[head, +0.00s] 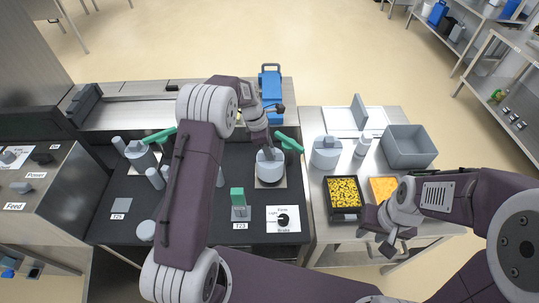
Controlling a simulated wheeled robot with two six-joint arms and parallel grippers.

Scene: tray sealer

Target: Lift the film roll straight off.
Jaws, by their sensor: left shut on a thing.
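The film roll (270,172) is a light grey, drum-like piece over a pale square plate on the dark machine top. My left gripper (268,149) comes down from above and is shut on its top. The wrist partly hides the roll's upper part, and I cannot tell whether the roll touches the plate. A green lever (289,142) is just behind and right of it. My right gripper (381,232) hangs empty-looking at the front of the right-hand table, near the food trays; its jaw opening is unclear.
A similar grey roll (325,153) and a white bottle (362,147) stand on the right table. A grey bin (409,147) is behind the trays. A green block (238,198) and a knob plate (283,226) are in front. More grey cylinders (140,156) stand left, beyond my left arm.

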